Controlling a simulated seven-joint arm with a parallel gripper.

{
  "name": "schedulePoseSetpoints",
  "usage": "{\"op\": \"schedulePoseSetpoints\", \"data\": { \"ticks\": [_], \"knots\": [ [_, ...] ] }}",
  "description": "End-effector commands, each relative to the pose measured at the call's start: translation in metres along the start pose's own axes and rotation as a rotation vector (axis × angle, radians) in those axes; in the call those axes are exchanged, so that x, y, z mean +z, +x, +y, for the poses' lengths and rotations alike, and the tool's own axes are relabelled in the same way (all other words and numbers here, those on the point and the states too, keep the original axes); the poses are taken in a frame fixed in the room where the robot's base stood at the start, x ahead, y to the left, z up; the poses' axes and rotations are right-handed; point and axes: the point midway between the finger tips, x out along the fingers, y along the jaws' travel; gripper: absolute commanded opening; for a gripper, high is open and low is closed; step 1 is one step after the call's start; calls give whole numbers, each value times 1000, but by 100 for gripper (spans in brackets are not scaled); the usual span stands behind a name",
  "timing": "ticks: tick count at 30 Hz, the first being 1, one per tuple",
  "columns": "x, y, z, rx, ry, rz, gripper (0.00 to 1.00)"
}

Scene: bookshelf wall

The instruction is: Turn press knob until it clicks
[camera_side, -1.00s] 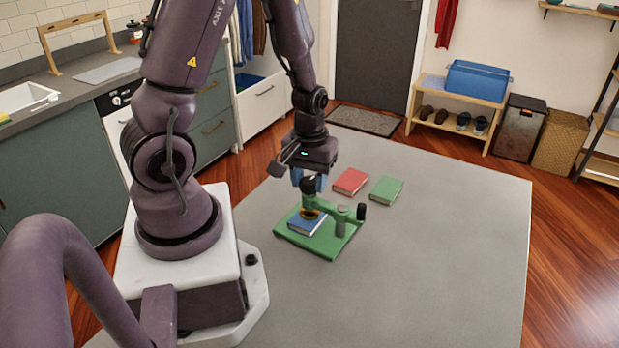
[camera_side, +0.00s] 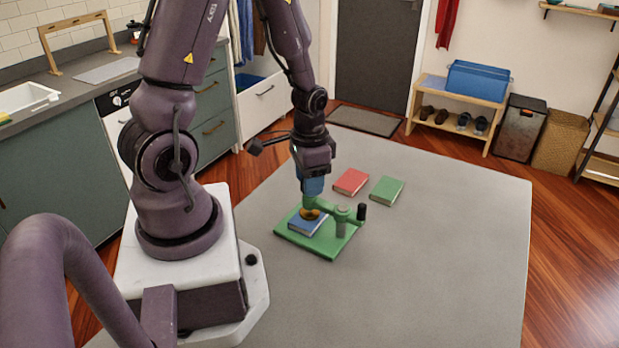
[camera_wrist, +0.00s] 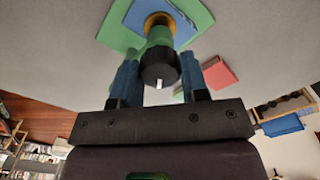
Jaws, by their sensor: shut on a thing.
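The green press (camera_side: 341,244) stands on the grey table, with a blue book (camera_side: 303,224) lying on its base under a brass-coloured pad (camera_side: 311,214). Its arm runs right to a post with a black handle (camera_side: 361,212). My gripper (camera_side: 311,191) points down over the press, its blue fingers hiding the knob in the side view. In the wrist view, the black press knob (camera_wrist: 158,69), with a white mark on its top, sits between the fingers of my gripper (camera_wrist: 160,58). My gripper is shut on it.
A red book (camera_side: 350,182) and a green book (camera_side: 386,190) lie on the table (camera_side: 440,250) just behind the press. The table to the right and in front is clear. A bench with a blue bin (camera_side: 477,80) stands beyond the table.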

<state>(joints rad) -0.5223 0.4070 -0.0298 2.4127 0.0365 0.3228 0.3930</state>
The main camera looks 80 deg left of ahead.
Motion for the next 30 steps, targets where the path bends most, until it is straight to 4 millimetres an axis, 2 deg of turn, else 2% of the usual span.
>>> {"op": "schedulePoseSetpoints", "data": {
  "ticks": [10,23,24,27,30],
  "knots": [
    [-1,-1,-1,-3,101,4,17],
    [-1,-1,-1,-3,111,4,17],
    [-1,-1,-1,-3,111,4,43],
    [-1,-1,-1,-3,110,4,66],
    [-1,-1,-1,-2,110,2,67]
  ]
}}
